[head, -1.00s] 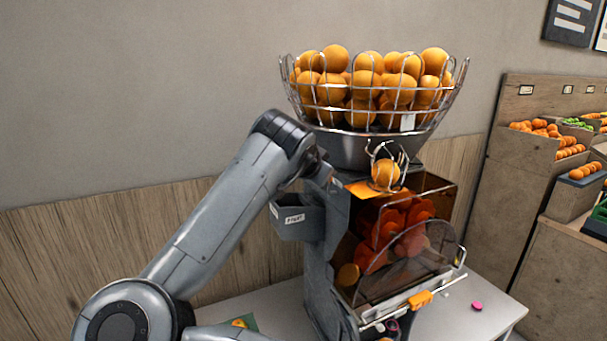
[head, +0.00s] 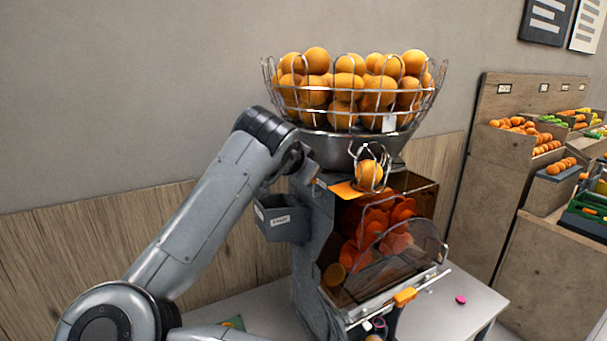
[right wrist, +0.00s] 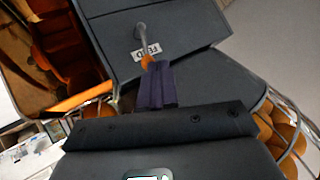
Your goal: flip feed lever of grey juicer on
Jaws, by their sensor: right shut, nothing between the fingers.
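The grey juicer (head: 310,222) stands on the table, with a wire basket of oranges on top. In the right wrist view, its feed lever (right wrist: 141,38) is a thin metal rod with an orange tip, beside an upside-down FEED label (right wrist: 147,52) on a grey panel (right wrist: 110,28). My right gripper (right wrist: 158,68) is shut and empty. Its dark fingertips are right at the lever's orange tip; I cannot tell whether they touch. My left gripper is not identifiable in either view.
The wire basket (head: 350,110) overhangs the juicer body. A small grey bin (head: 282,222) sticks out from its left side, and a clear curved cover (head: 415,245) from its front. The table (head: 450,310) has bare room at right. Produce shelves (head: 510,160) stand further right.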

